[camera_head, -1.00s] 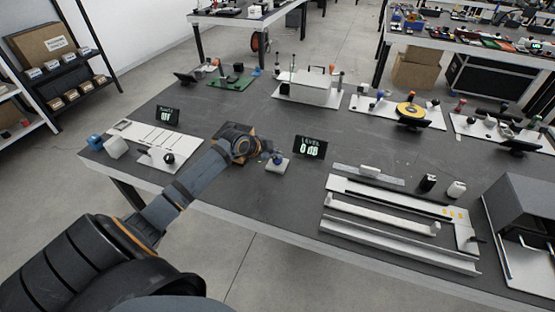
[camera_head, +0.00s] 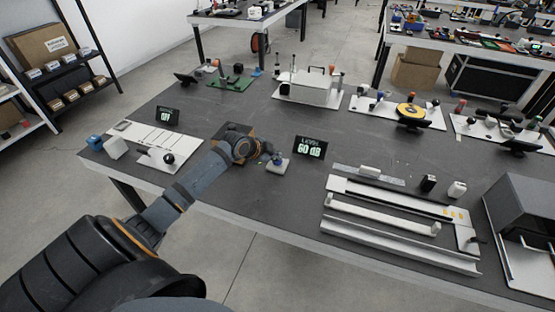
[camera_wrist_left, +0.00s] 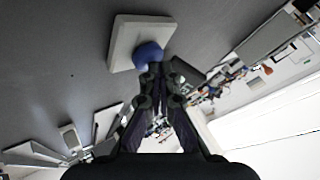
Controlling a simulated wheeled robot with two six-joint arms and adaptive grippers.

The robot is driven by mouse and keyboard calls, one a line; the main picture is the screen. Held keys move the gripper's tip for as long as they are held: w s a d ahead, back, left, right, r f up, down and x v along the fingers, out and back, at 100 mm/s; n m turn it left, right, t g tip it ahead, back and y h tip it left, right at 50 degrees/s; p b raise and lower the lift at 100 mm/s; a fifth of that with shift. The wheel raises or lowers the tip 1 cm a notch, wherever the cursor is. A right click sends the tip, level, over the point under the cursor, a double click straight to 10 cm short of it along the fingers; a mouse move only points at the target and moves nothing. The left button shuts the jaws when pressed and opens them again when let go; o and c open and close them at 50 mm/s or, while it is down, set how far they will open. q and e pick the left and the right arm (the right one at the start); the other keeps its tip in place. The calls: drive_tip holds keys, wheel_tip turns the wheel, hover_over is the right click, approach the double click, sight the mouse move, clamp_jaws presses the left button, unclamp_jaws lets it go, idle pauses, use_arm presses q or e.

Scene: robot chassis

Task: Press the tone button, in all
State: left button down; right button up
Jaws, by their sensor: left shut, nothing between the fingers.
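The tone button is a blue dome on a small pale base (camera_head: 279,167), on the dark table near its front edge. In the left wrist view the blue button (camera_wrist_left: 148,55) sits at the edge of its pale base (camera_wrist_left: 124,44). My left gripper (camera_head: 275,158) is shut and empty, its fingertips at the button. In the wrist view the left fingertips (camera_wrist_left: 157,70) overlap the button's lower edge and seem to touch it. A black level display (camera_head: 310,147) behind and to the right reads 60 dB. My right gripper is not in view.
A second display (camera_head: 166,117) stands to the left, near a white plate with a black knob (camera_head: 168,158). White rails (camera_head: 385,212) and a grey box (camera_head: 518,215) fill the right side. Table between button and rails is clear.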

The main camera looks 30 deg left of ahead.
use_arm(q)
drive_tip(key=shift+r+p, duration=0.8)
drive_tip(key=shift+r, duration=0.1)
wheel_tip(320, 180, up, 5)
drive_tip(key=p, duration=0.4)
drive_tip(key=shift+p, duration=0.35)
